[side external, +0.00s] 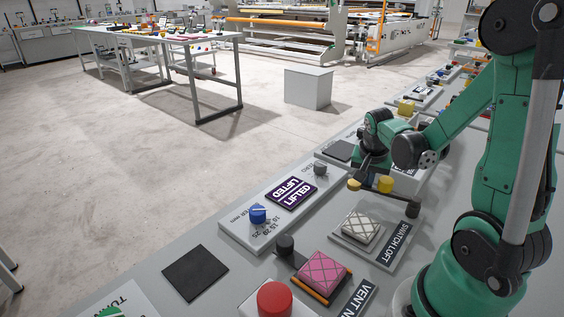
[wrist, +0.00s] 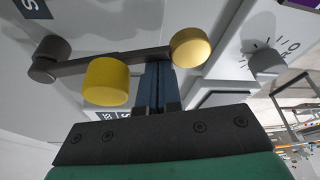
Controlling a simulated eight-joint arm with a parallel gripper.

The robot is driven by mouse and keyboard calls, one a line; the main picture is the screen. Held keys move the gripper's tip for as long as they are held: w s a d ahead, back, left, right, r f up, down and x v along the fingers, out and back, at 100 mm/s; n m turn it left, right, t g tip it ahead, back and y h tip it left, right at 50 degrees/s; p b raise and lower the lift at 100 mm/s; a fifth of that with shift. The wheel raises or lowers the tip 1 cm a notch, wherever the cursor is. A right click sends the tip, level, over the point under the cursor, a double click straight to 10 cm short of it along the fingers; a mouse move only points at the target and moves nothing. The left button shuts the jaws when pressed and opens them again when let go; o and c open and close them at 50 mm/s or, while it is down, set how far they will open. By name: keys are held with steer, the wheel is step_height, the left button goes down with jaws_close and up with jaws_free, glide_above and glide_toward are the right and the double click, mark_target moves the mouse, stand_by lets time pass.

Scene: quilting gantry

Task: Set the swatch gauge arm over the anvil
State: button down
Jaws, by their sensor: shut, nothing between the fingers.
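The swatch gauge arm is a dark bar (wrist: 130,60) running from a dark round pivot (side external: 412,210) to a gold round end (side external: 354,184), with a yellow cylinder (side external: 386,184) along it. In the side view it lies beyond the anvil plate (side external: 340,236), swung off to the side of the pale quilted swatch (side external: 362,226) there. My gripper (side external: 369,178) is shut and empty, pointing down. In the wrist view its blue fingers (wrist: 157,68) are at the bar, between the yellow cylinder (wrist: 106,82) and gold end (wrist: 190,47); I cannot tell if they touch.
A display (side external: 291,193) reading LIFTED sits on a panel with a blue knob (side external: 258,214) and a dark knob (side external: 320,169). A pink quilted block (side external: 323,272), red button (side external: 274,298) and black pad (side external: 195,272) are nearer. More stations line the bench behind.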

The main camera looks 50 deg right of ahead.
mark_target(369, 218)
steer(key=a+n, duration=0.2)
steer(key=shift+s+a+n+t, duration=0.25)
steer(key=shift+s+n+t, duration=0.15)
steer(key=a+n, duration=0.1)
steer(key=s+a+n, duration=0.1)
steer(key=shift+s+n+t+y, duration=0.1)
steer(key=shift+n+t+y, duration=0.2)
steer(key=shift+y, duration=0.1)
steer(key=shift+s+a+n+t+y, duration=0.3)
steer(key=shift+s+a+n, duration=0.55)
steer(key=shift+n, duration=0.35)
steer(key=shift+s+a, duration=0.4)
steer(key=shift+w, duration=0.1)
steer(key=shift+w+d+r, duration=0.1)
steer(key=shift+w+d, duration=0.4)
steer(key=shift+w, duration=0.35)
steer(key=shift+w+d, duration=0.5)
steer(key=shift+w, duration=0.3)
steer(key=v, duration=1)
